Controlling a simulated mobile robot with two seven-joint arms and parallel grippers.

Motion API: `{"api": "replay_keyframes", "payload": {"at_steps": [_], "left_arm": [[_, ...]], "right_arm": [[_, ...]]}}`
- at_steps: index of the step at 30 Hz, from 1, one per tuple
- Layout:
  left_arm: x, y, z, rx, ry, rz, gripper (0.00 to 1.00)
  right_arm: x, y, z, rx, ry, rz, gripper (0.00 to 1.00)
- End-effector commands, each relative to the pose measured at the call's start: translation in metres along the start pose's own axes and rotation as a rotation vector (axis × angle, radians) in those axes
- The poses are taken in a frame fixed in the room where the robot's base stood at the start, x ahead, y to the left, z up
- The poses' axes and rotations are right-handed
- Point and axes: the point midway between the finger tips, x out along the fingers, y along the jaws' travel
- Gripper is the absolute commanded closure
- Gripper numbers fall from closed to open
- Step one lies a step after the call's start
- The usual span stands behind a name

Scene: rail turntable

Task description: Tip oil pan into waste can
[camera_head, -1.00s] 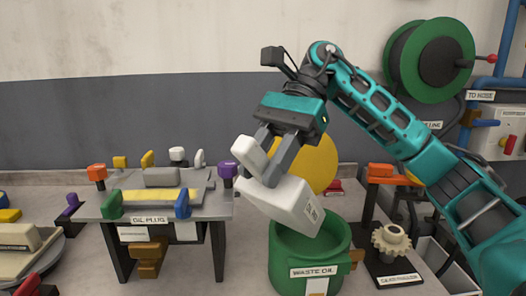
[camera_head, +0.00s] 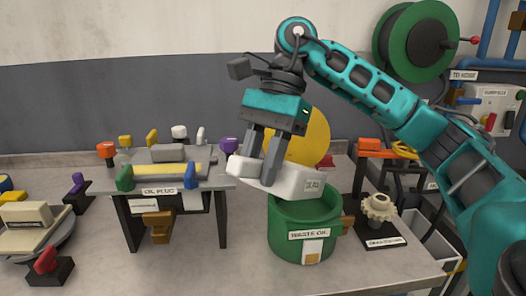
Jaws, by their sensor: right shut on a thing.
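The green waste can (camera_head: 290,242), labelled waste oil, stands on the table just below. The pan lies across the can's mouth in the picture and hides much of the opening, so I cannot tell whether they touch or what is inside. My left gripper is not in view.
Left of the can stands an oil plug stand (camera_head: 160,191) with several coloured knobs. A yellow disc (camera_head: 307,138) is behind the pan. A cream gear (camera_head: 379,207) on a dark base stands right of the can. A turntable (camera_head: 35,240) is at far left. The front table is mostly clear.

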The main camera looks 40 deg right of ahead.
Motion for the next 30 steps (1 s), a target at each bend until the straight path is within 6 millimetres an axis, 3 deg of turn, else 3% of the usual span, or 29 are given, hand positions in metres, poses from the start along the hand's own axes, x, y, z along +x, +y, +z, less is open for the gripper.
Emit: {"api": "replay_keyframes", "payload": {"at_steps": [18, 30], "left_arm": [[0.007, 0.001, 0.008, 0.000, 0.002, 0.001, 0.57], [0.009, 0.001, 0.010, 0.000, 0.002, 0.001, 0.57]], "right_arm": [[0.050, 0.000, 0.000, -0.004, 0.378, -0.002, 1.00], [0.064, 0.000, 0.000, 0.000, 0.499, -0.003, 1.00]]}}
